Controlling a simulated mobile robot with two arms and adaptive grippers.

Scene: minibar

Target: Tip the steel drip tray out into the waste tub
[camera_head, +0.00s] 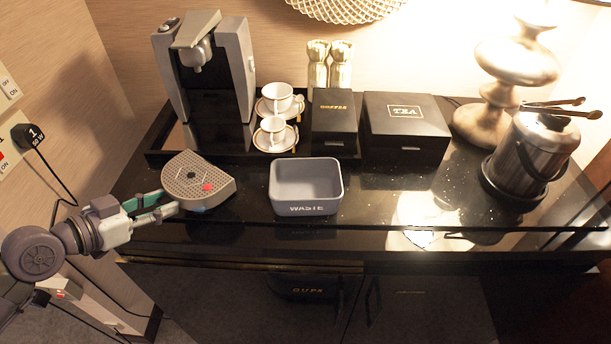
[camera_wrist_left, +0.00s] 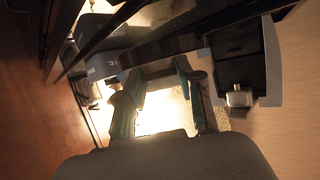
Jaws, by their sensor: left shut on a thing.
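The steel drip tray (camera_head: 192,172) is a grey, half-round piece with a perforated top, in the head view left of the tub. A small red bit (camera_head: 208,187) and dark marks show on its top. My left gripper (camera_head: 168,204) is shut on the tray's near left edge; the tray looks roughly level, and its exact height over the counter is hard to tell. The wrist view shows the gripper's teal fingers (camera_wrist_left: 158,88) around a glaring bright area. The grey waste tub (camera_head: 306,208), lettered WASTE, stands upright on the counter and looks empty. My right gripper is not in view.
Behind the tray stands a coffee machine (camera_head: 205,70); two cups on saucers (camera_head: 277,137) are beside it. Black coffee (camera_head: 335,121) and tea (camera_head: 408,130) boxes stand behind the tub. An ice bucket (camera_head: 530,155) is at right. The black counter (camera_head: 375,215) right of the tub is clear.

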